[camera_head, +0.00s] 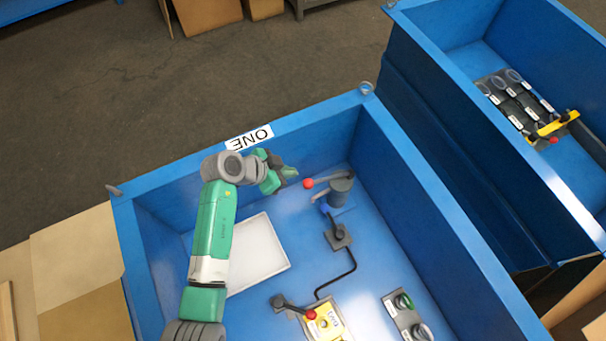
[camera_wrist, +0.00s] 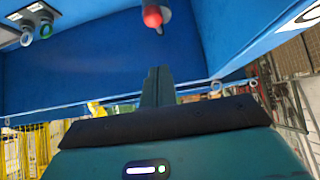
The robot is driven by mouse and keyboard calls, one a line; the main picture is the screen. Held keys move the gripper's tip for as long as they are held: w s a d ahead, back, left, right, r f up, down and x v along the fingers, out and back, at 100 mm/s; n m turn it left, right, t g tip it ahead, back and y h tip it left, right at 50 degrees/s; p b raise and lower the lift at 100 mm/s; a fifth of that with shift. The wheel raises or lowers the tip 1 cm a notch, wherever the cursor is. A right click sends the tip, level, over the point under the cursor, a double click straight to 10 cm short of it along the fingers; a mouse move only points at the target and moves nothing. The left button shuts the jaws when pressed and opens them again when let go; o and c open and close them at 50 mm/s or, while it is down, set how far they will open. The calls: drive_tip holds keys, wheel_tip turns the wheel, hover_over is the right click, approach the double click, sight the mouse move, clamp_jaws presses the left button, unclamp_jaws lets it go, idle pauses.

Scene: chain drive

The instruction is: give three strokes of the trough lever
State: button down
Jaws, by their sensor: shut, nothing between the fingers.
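A grey lever (camera_head: 332,178) with a red knob (camera_head: 308,183) is attached to a grey upright pump-like body (camera_head: 340,190) inside the blue bin marked ONE. My gripper (camera_head: 291,173) is shut and empty, just left of the red knob and apart from it. In the wrist view my closed fingers (camera_wrist: 158,84) point up toward the red knob (camera_wrist: 152,17), with a gap between them. A second dark lever (camera_head: 290,304) with a red knob (camera_head: 311,314) stands by a yellow labelled plate (camera_head: 328,322). I cannot tell from labels which one is the trough lever.
The bin's blue rim (camera_head: 300,112) runs close behind my gripper. A white tray (camera_head: 262,258) lies on the bin floor beside my arm. A black pipe (camera_head: 340,282) runs toward the yellow plate. A dark panel (camera_head: 407,315) with round parts lies at right. Another blue bin (camera_head: 440,70) stands beyond.

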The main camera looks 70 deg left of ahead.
drive_tip(key=w+f+b, duration=0.1)
drive_tip(key=w+f, duration=0.3)
drive_tip(key=f, duration=0.4)
drive_tip(key=shift+w+a+f, duration=0.2)
drive_tip(key=shift+a, duration=0.1)
